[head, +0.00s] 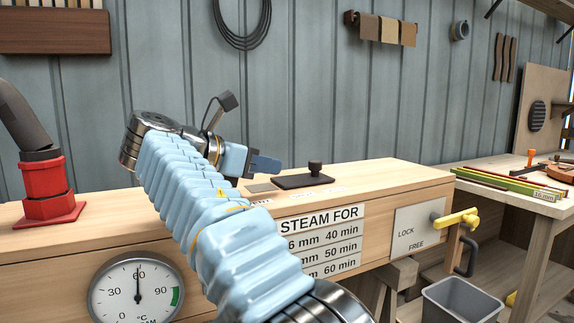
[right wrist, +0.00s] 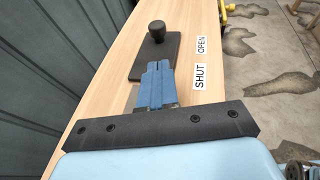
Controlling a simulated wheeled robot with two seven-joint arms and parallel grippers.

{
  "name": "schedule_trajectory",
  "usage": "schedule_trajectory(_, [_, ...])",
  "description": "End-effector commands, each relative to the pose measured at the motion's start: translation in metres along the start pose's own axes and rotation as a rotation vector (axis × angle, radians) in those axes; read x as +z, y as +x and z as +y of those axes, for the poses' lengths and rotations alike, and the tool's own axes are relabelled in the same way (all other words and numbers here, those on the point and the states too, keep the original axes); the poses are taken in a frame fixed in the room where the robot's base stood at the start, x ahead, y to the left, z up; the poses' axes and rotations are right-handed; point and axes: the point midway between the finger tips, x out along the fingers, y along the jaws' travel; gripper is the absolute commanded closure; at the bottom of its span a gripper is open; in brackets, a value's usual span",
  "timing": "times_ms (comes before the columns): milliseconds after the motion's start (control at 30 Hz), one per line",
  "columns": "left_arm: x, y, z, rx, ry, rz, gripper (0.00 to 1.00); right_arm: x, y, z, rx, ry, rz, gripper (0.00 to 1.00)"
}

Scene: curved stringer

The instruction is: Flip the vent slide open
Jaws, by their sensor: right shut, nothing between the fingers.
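The vent slide is a dark flat plate (head: 290,182) with an upright black knob (head: 315,168), lying on top of the long wooden steam box (head: 400,175). In the right wrist view the plate (right wrist: 146,62) lies ahead of my right gripper, with its knob (right wrist: 156,30) at the far end, nearer the OPEN label (right wrist: 202,45) than the SHUT label (right wrist: 200,77). A grey patch (head: 261,188) shows beside the plate's left end. My right gripper (head: 265,165) is shut and empty; its blue fingertips (right wrist: 158,68) appear over the plate's near end, contact unclear. My left gripper is out of view.
A dial gauge (head: 137,290) and a yellow LOCK/FREE lever (head: 455,218) are on the box front. A red fitting with a hose (head: 45,190) stands at left. A grey bin (head: 460,300) and a workbench (head: 520,195) are at right. The wall runs behind the box.

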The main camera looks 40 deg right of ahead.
Motion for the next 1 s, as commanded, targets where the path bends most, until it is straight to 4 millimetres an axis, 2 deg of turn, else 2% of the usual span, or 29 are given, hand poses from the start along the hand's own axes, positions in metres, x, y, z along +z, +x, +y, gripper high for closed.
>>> schedule_trajectory(100, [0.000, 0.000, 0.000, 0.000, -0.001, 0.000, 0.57, 0.000, -0.024, 0.001, 0.003, 0.002, -0.002, 1.00])
schedule_trajectory(333, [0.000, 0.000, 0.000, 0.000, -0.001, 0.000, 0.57, 0.000, -0.049, 0.000, 0.002, 0.000, -0.001, 1.00])
schedule_trajectory(1000, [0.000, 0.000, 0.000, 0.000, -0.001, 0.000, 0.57, 0.000, -0.052, 0.000, 0.002, 0.000, 0.000, 1.00])
